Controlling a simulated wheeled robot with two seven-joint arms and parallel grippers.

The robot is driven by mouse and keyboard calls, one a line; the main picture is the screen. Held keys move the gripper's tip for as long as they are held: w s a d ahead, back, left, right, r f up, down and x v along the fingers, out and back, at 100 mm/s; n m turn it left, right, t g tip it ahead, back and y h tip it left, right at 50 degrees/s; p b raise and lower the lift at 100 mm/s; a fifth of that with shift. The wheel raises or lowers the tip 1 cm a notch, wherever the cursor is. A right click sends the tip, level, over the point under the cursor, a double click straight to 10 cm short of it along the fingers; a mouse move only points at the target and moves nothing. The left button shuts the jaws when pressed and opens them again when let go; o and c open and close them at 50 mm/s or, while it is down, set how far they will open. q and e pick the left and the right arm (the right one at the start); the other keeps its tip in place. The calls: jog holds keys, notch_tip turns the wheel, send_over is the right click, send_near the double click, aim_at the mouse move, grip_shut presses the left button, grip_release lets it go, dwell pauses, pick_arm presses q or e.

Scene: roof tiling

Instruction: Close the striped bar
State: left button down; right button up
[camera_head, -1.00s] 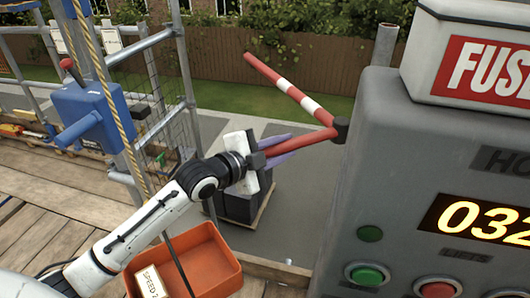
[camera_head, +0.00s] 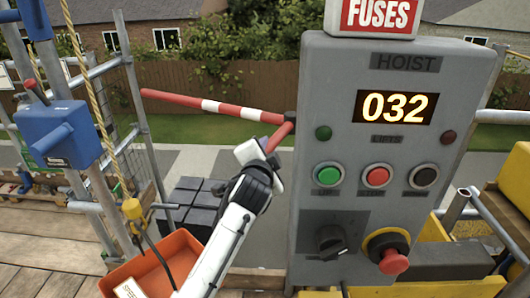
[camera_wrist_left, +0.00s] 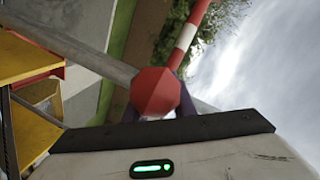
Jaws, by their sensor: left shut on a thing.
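The red and white striped bar (camera_head: 213,106) reaches left from a dark pivot on the left side of the grey hoist box. Its far tip shows close to a scaffold pole at the left; I cannot tell if they touch. A plain red handle (camera_head: 283,132) runs from the pivot toward me. My left gripper (camera_head: 272,148) is shut on this handle; its fingers are mostly hidden in the head view. In the left wrist view the handle's red end (camera_wrist_left: 156,92) sits between the purple fingers, with the striped bar (camera_wrist_left: 187,38) beyond. My right gripper is not in view.
The hoist box (camera_head: 340,110) with buttons and a red knob stands right of my left arm. A blue box (camera_head: 62,135) is on the scaffold at left. Dark stacked blocks (camera_head: 185,205) stand beyond the deck edge.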

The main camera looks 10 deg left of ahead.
pick_arm(q)
jog(key=shift+d+f, duration=0.1)
jog(key=shift+y, duration=0.3)
jog(key=c, duration=1.5)
grip_release()
jog(key=shift+s, duration=0.1)
jog(key=v, duration=1)
jog(key=shift+s, duration=0.1)
